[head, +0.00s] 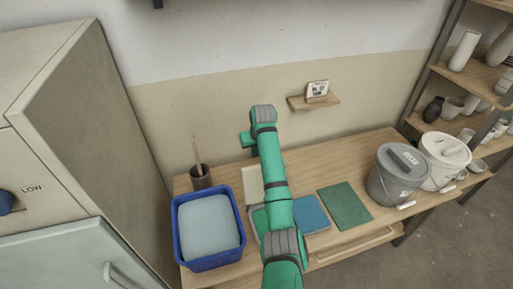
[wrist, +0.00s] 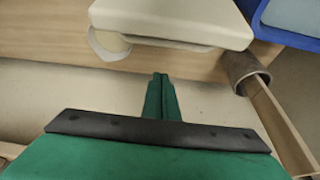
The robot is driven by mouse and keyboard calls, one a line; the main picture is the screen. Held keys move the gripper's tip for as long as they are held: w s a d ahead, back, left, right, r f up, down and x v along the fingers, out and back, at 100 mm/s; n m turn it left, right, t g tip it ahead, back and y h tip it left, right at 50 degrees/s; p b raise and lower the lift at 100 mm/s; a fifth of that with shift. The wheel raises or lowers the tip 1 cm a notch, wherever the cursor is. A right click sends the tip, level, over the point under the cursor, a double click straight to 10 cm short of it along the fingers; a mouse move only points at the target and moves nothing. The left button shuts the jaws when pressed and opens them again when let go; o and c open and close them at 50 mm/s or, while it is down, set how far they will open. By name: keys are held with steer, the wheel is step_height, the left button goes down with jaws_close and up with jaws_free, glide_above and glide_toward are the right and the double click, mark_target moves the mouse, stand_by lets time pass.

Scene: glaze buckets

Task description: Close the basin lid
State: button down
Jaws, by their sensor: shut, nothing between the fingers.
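The basin lid (head: 252,185) is a cream panel that appears raised at the back of the table, partly behind my arm. In the wrist view the cream lid (wrist: 175,20) fills the top middle, with its near edge facing my gripper. The basin (head: 257,222) sits in front of it, mostly hidden by my arm; a pale rim and green inside show. My gripper (wrist: 160,77) is shut and empty, between the lid and the back wall, and looks apart from the lid. In the head view its fingers are hidden.
A blue crate (head: 178,225) with pale contents stands left of the basin. A dark cup (head: 201,178) with sticks stands behind the crate. A grey bucket (head: 391,185) and white bucket (head: 438,174) stand farther right. A small shelf (head: 315,102) hangs on the wall.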

steer(key=s, duration=0.1)
steer(key=s+f, duration=0.1)
steer(key=s+d, duration=0.1)
steer(key=shift+s+f, duration=0.2)
steer(key=shift+s, duration=0.05)
steer(key=shift+d, duration=0.1)
stand_by(0.5)
